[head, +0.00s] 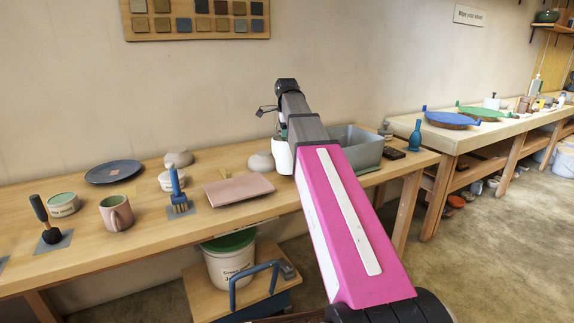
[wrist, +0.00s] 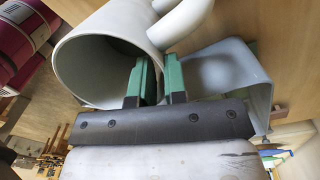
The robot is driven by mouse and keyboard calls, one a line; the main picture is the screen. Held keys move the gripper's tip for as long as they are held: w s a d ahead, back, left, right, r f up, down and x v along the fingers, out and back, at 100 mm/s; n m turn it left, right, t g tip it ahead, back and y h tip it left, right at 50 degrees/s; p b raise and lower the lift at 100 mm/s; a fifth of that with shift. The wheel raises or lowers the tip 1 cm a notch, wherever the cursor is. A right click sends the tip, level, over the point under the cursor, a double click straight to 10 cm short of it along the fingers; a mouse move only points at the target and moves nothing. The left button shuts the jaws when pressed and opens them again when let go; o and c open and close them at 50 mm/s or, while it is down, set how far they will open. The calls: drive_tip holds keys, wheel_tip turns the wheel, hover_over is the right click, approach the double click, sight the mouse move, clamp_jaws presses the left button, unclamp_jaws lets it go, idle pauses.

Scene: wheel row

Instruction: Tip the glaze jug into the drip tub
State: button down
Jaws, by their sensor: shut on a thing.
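The glaze jug (wrist: 95,62) is a white vessel with a round open mouth and a thick looped handle (wrist: 190,22), large in the wrist view. My gripper (wrist: 158,68) is shut on it, its green-padded fingers at the rim and wall near the handle. In the head view the jug (head: 283,157) shows as a white piece beside my pink arm, partly hidden by it, near the left side of the drip tub. The drip tub (head: 362,150) is a grey open box on the bench; it also shows in the wrist view (wrist: 232,75). I cannot see the jug's contents.
The bench (head: 150,240) holds a pink slab (head: 238,190), a blue brush (head: 177,188), a pink mug (head: 116,213) and a dark plate (head: 114,171) left of the jug. A blue bottle (head: 416,136) stands right of the tub. A lidded bucket (head: 229,262) sits below.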

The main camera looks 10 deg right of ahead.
drive_tip(key=shift+r, duration=2.35)
